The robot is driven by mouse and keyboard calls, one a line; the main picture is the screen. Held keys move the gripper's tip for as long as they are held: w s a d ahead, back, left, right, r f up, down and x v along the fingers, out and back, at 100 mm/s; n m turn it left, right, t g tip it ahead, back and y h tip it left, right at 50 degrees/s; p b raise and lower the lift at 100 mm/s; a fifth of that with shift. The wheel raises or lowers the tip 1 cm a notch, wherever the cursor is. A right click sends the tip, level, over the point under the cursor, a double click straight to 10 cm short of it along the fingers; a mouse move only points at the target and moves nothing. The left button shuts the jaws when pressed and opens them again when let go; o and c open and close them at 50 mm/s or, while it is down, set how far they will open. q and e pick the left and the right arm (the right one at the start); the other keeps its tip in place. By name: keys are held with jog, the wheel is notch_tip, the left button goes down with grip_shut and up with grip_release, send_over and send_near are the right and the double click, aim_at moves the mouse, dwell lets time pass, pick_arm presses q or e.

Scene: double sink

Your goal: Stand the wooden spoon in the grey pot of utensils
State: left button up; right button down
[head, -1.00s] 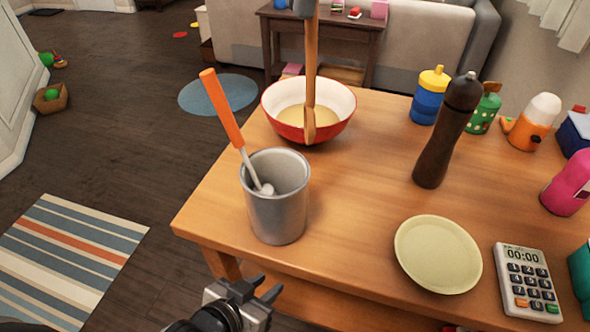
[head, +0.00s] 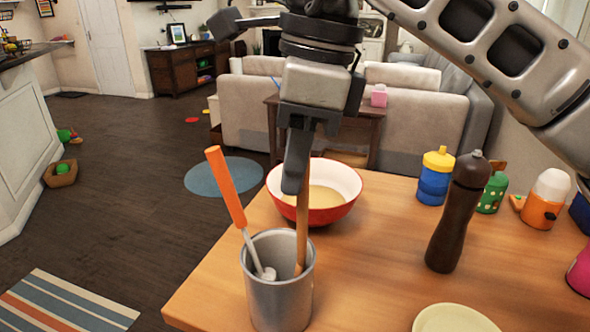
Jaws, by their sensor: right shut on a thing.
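The wooden spoon (head: 302,222) hangs nearly upright below my right gripper (head: 296,182), which is shut on it and hides its upper part. The spoon's lower end is inside the mouth of the grey pot (head: 280,303), near the right side of the opening. I cannot tell whether it touches the bottom. The pot stands upright near the table's left edge. An orange-handled utensil (head: 226,187) leans to the left in it. My left gripper is not in view.
A red bowl (head: 325,215) with pale contents stands just behind the pot. A dark brown pepper mill (head: 458,215) stands to the right, with a blue and yellow bottle (head: 434,180) behind it. A pale plate (head: 455,320) lies at the front. The table between pot and mill is clear.

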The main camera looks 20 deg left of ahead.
jog(key=shift+f, duration=0.45)
jog(key=c, duration=1.5)
grip_release()
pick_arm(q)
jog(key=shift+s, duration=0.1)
pick_arm(e)
jog(key=shift+o, duration=0.2)
jog(key=shift+r, duration=0.1)
pick_arm(q)
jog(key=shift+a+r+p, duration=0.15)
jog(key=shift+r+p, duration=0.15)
jog(key=shift+p, duration=0.65)
pick_arm(e)
notch_tip(320, 180, up, 12)
jog(key=d, duration=0.2)
jog(key=shift+w, duration=0.3)
